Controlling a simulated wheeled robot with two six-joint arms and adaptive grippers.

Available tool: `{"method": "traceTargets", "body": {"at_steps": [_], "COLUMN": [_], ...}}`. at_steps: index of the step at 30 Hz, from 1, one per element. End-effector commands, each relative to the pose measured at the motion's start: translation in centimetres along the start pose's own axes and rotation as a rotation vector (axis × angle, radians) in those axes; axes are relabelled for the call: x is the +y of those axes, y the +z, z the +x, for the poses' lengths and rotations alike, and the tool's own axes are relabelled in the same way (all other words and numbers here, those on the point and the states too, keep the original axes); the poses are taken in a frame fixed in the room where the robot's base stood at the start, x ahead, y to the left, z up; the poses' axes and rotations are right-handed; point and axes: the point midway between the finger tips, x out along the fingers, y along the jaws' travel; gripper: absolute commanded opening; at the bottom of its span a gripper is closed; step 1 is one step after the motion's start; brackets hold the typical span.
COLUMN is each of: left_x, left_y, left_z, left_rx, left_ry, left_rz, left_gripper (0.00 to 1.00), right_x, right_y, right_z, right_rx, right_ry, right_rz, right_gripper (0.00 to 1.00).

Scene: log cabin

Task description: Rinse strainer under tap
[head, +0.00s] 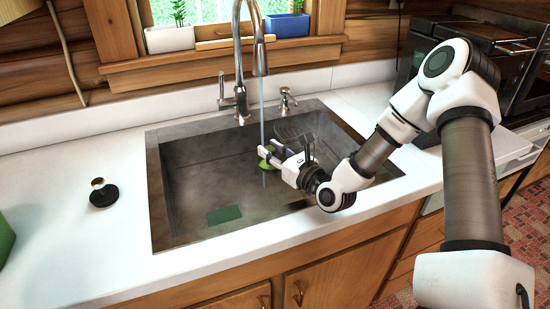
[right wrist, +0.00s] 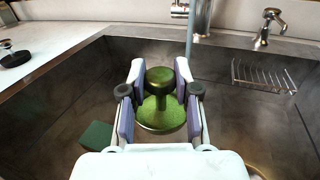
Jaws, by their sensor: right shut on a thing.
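A green strainer (head: 265,153), a disc with a knob, is in my right gripper (head: 276,152) over the sink (head: 188,160). In the right wrist view, the strainer (right wrist: 162,115) sits between the two fingers of the right gripper (right wrist: 160,75), which is shut on its knob. The tap (head: 259,55) is running. In the head view its thin water stream (head: 262,115) comes down at the strainer; in the right wrist view the stream (right wrist: 189,45) drops just beyond and right of the knob. The exact contact is hard to see. My left gripper is out of view.
A green sponge (head: 224,215) lies on the sink floor. A wire rack (right wrist: 262,76) is at the sink's far right wall. A black knobbed item (head: 103,193) stands on the left counter (head: 80,250). A soap dispenser (head: 287,100) stands beside the tap.

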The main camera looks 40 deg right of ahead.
Motion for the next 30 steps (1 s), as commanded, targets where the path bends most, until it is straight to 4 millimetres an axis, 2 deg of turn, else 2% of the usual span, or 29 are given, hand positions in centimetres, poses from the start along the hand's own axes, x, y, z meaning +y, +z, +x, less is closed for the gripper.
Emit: {"method": "traceTargets", "body": {"at_steps": [10, 12, 18, 30], "left_x": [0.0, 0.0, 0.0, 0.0], "left_y": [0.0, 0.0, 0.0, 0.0], "left_z": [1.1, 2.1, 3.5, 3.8], "left_rx": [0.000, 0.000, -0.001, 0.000], "left_ry": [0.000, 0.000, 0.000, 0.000], "left_rz": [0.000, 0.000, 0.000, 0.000], "left_gripper": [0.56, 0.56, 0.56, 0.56], "right_x": [-2.0, -2.4, -3.4, -3.8], "right_y": [-1.0, -1.5, -1.8, -1.6], "right_z": [3.6, 4.3, 6.1, 6.8], "right_rx": [-0.001, -0.002, -0.001, 0.000], "right_ry": [0.000, 0.000, 0.001, 0.000], "right_rz": [-0.003, -0.002, -0.002, 0.000], "right_gripper": [0.00, 0.00, 0.00, 0.00]}}
